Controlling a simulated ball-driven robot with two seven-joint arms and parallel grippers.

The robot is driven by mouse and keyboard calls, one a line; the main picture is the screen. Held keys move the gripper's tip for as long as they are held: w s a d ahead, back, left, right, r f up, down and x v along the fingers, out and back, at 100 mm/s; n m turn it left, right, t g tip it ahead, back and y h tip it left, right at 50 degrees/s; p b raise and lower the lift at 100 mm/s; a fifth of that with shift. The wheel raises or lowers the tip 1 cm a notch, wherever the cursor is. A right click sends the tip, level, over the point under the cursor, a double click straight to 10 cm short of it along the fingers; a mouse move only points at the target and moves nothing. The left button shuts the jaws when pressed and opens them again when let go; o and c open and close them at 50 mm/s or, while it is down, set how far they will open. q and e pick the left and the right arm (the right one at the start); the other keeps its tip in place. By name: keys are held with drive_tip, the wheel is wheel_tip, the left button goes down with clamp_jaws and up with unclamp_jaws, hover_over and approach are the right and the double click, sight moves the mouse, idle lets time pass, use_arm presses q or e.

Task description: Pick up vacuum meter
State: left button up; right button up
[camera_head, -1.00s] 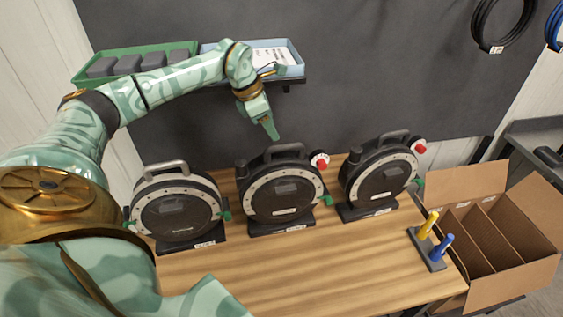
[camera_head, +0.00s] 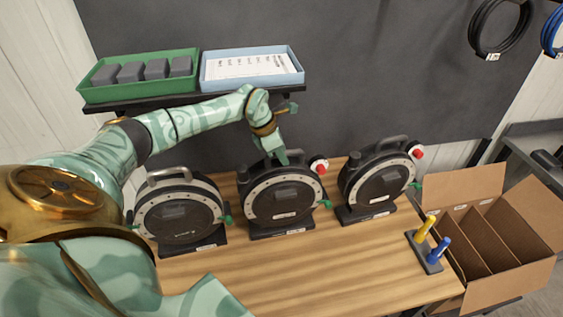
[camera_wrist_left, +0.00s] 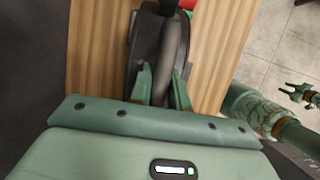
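Three round black seed meters with pale rims stand upright in a row on the wooden table: a left one with a silver handle (camera_head: 178,212), a middle one (camera_head: 284,197) and a right one (camera_head: 380,183). The middle and right ones have black handles and red knobs. I cannot tell by label which is the vacuum meter. My left gripper (camera_head: 283,157) is at the top of the middle meter. In the left wrist view its fingers (camera_wrist_left: 163,80) are apart, one on each side of the dark handle (camera_wrist_left: 172,55). My right gripper (camera_wrist_left: 298,94) shows small at the right, seemingly open and empty.
A green tray (camera_head: 140,96) with grey blocks and a blue tray (camera_head: 252,86) with a paper sit on a shelf behind. A stand with yellow and blue handles (camera_head: 430,258) is at the table's right, beside an open divided carton (camera_head: 510,280). The table front (camera_head: 300,275) is clear.

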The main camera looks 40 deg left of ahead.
use_arm(q)
clamp_jaws()
idle(0.3)
idle(0.7)
drive_tip(key=shift+w+r, duration=0.15)
drive_tip(key=shift+r, duration=0.05)
drive_tip(key=shift+w, duration=0.1)
